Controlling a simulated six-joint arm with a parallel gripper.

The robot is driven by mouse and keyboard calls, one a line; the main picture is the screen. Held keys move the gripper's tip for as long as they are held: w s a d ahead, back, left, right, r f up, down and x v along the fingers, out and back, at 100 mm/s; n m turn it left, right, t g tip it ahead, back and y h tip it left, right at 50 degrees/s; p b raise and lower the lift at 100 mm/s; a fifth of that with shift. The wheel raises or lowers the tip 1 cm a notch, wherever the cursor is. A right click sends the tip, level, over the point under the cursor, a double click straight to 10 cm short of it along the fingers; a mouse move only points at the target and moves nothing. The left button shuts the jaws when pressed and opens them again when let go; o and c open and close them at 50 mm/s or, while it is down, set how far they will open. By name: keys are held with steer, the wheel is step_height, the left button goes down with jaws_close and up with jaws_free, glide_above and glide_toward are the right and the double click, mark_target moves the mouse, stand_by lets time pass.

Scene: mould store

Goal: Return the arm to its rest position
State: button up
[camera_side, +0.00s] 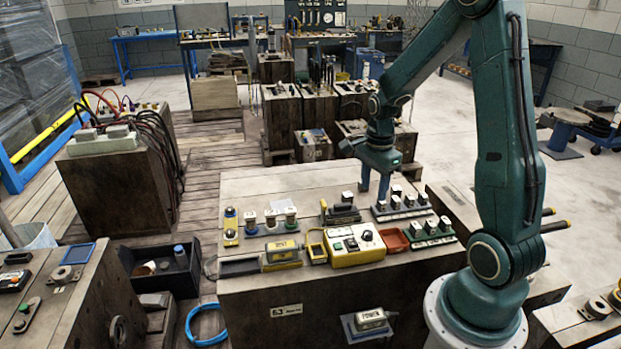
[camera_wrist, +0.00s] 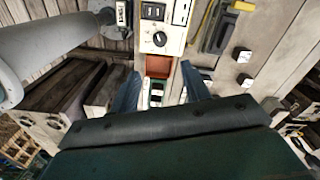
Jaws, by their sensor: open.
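My gripper (camera_side: 374,187) hangs from my green arm over the right part of the wooden workbench (camera_side: 262,187) in the side view. It points down, just behind a row of dark switch blocks. In the wrist view its two blue fingers (camera_wrist: 160,92) stand apart, with nothing held between them. A small red tray (camera_wrist: 158,66) and a cream control box with a knob (camera_wrist: 160,38) show beyond the fingertips. How far the fingertips are above the bench top is hard to tell.
The cream and yellow control box (camera_side: 352,246), red tray (camera_side: 394,240) and switch blocks (camera_side: 432,229) crowd the bench's front right. A black bin (camera_side: 160,267) and blue hose coil (camera_side: 206,325) lie on the left floor. The bench's back left is mostly clear.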

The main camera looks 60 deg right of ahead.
steer(key=shift+r, duration=0.1)
steer(key=s+a+r+n+t, duration=0.2)
steer(key=a+r+n, duration=0.8)
steer(key=a+r, duration=0.15)
steer(key=s+a+r+n+t, duration=0.3)
steer(key=s+a+r+n, duration=0.3)
steer(key=s+a+n, duration=0.3)
steer(key=shift+n+t, duration=0.3)
steer(key=shift+n, duration=1.7)
steer(key=shift+r, duration=0.1)
